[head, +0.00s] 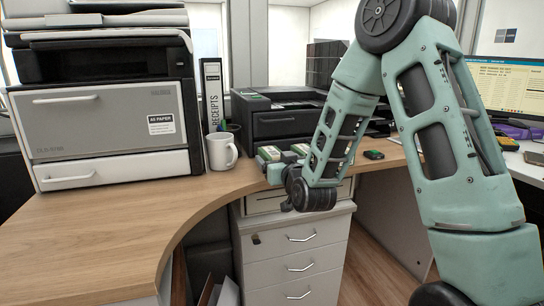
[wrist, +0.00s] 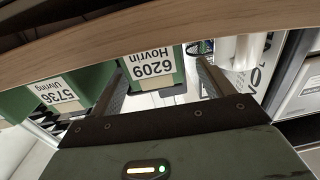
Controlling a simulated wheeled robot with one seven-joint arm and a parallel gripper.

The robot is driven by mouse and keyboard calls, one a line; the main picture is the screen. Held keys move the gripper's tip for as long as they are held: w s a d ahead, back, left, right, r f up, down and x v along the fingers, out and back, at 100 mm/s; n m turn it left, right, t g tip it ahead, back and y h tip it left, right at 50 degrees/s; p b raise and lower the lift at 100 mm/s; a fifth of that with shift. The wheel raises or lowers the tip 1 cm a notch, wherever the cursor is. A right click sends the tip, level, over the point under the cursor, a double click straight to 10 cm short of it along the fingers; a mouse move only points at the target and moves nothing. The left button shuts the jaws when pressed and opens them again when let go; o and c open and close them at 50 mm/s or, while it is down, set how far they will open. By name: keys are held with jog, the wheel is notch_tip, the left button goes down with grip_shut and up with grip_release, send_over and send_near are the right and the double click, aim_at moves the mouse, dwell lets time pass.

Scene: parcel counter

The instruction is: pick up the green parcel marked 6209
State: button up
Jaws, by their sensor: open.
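The green parcel marked 6209 (wrist: 152,63) shows in the wrist view, with a white label reading 6209 and Hovrin. My gripper (wrist: 160,68) is open, with one finger on each side of this parcel in that view. I cannot tell whether the fingers touch it. A second green parcel marked 5736 (wrist: 60,92) stands to its left in the wrist view. In the head view, small green-topped parcels (head: 270,153) sit by the counter edge behind my wrist. Their numbers are too small to read there, and my arm partly hides them.
The wooden counter (head: 130,225) is clear at the front left. A white mug (head: 222,151), a receipts binder (head: 212,95) and a black printer (head: 280,118) stand near the parcels. A large printer (head: 110,120) is at left. A drawer unit (head: 300,255) stands below the counter.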

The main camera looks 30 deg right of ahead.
aim_at(272, 151)
jog(key=p+x, duration=0.1)
jog(key=x, duration=0.4)
jog(key=shift+d+r, duration=0.1)
jog(key=shift+d, duration=0.1)
jog(key=shift+c, duration=0.3)
jog(key=c, duration=1)
jog(key=shift+c, duration=0.6)
jog(key=shift+r+p, duration=0.2)
jog(key=shift+p, duration=0.1)
